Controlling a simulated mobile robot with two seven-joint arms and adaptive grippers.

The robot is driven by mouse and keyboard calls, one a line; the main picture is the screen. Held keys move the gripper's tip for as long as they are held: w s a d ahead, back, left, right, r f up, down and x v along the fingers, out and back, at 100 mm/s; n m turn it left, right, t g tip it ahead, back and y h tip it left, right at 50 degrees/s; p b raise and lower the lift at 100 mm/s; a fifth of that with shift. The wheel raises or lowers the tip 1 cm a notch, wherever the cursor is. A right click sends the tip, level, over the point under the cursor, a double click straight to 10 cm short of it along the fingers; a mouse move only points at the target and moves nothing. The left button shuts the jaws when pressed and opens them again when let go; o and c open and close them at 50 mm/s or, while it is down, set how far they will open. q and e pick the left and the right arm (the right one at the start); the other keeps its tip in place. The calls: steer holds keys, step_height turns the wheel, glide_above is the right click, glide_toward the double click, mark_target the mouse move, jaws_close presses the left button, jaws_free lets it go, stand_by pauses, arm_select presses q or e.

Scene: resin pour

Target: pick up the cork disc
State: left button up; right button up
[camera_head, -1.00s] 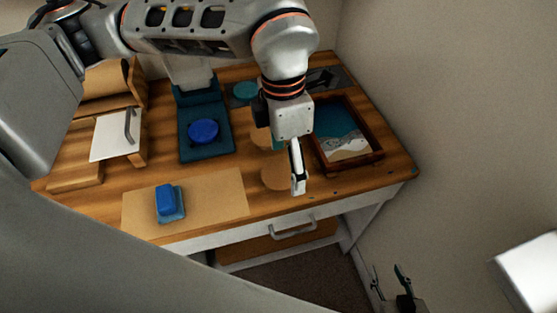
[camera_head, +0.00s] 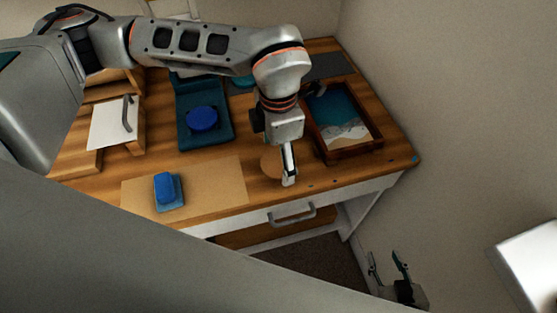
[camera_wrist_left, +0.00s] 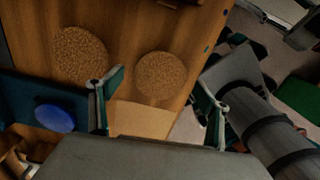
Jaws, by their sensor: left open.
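A round cork disc (camera_head: 270,162) lies on the wooden worktop near its front edge, partly hidden by my left gripper (camera_head: 289,181). In the left wrist view two cork discs show: one (camera_wrist_left: 160,75) lies between the two spread fingers as seen from the wrist, and a second one (camera_wrist_left: 79,55) lies to the left, beyond the left finger. My left gripper is open and empty above the worktop; the height gap to the disc is hard to judge. My right gripper (camera_head: 385,259) is at the lower right, away from the worktop, fingers apart and empty.
A dark wooden framed tray (camera_head: 340,153) with a sea picture stands right of the left gripper. A blue sponge-like block (camera_head: 168,188) sits on a tan mat (camera_head: 225,180) at the left. A teal scale-like device with a blue disc (camera_head: 202,119) stands behind. A drawer handle (camera_head: 291,216) juts out in front.

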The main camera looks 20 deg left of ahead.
arm_select(q)
steer(key=shift+f, duration=0.25)
stand_by(0.5)
steer(key=c, duration=0.9)
